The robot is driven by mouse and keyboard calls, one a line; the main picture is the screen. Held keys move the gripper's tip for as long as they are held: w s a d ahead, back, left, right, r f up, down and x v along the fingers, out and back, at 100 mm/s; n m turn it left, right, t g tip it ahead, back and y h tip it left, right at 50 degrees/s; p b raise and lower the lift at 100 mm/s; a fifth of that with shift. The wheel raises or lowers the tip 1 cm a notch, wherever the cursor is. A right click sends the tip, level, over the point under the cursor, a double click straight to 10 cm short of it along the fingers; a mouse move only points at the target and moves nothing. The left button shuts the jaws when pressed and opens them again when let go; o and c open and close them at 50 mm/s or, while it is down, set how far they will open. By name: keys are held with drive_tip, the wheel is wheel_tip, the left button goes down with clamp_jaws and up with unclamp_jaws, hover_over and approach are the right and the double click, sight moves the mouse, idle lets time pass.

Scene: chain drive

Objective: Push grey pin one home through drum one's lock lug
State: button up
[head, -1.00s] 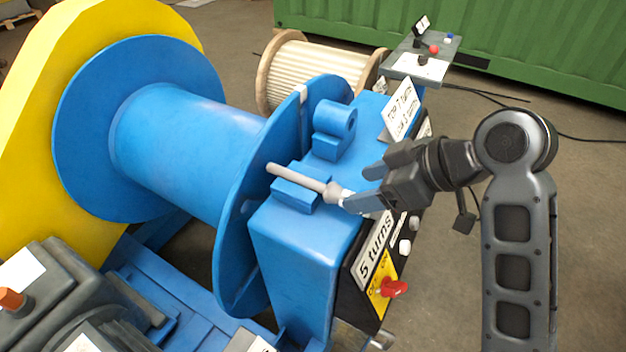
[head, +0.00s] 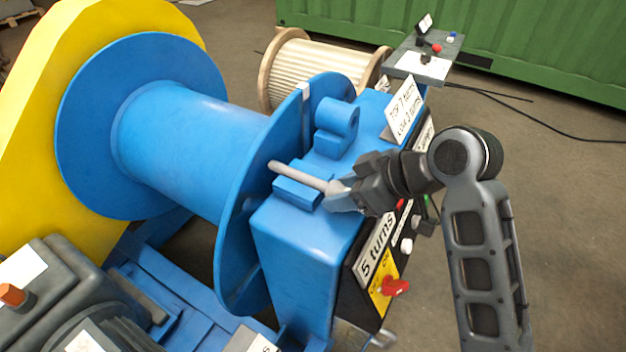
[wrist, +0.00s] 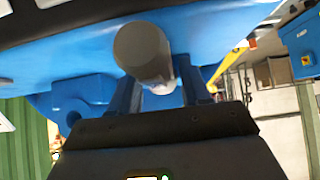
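The grey pin (head: 300,176) lies across a low blue block (head: 296,193) on top of the blue housing. Its thin end points left toward the flange of the blue drum (head: 185,140), and its thicker end is at my gripper. A rounded blue lug (head: 338,122) stands just behind the block; I see no pin in it. My gripper (head: 343,194) is at the pin's thick end. In the wrist view the pin's round end (wrist: 145,52) is large, and its shaft runs between my two separated fingers (wrist: 160,95). Contact with the fingers cannot be told.
A sign plate (head: 404,108) stands on the housing behind my gripper. A red knob (head: 396,287) and a "5 turns" label (head: 375,247) are on the housing's right side. A wooden reel (head: 325,70) and a control stand (head: 425,62) are behind. The floor at right is open.

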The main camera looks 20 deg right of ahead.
clamp_jaws()
drive_tip(key=shift+r, duration=0.2)
idle(0.3)
